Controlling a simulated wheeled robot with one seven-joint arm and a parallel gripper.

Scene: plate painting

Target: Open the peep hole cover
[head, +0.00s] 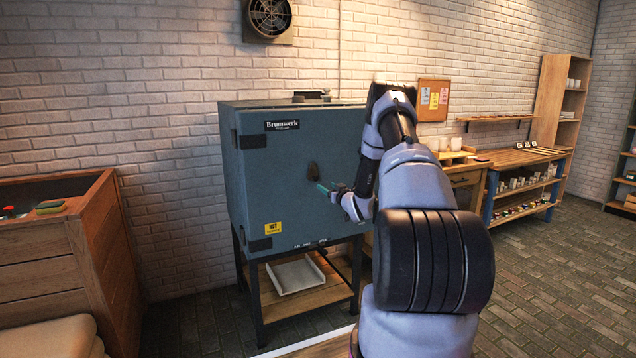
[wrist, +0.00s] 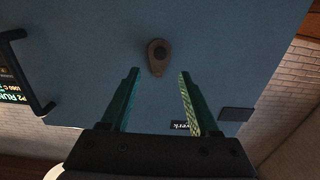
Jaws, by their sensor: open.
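The peep hole cover (head: 313,170) is a small dark brown, teardrop-shaped piece on the blue-grey front of the kiln (head: 268,190). In the wrist view the cover (wrist: 157,57) lies just beyond my fingertips, near the middle between them, with a round knob at its wider end. My gripper (wrist: 158,72) has two green fingers spread apart with nothing between them. In the head view my gripper (head: 325,188) is at the kiln front, just right of and below the cover. I cannot tell whether the fingers touch the kiln front.
A dark handle (wrist: 28,72) stands out at the left in the wrist view. The kiln is on a black stand with a wooden shelf (head: 310,296) holding a white tray (head: 296,276). A wooden bin (head: 60,240) stands left, a workbench (head: 520,158) right. Brick floor is clear at right.

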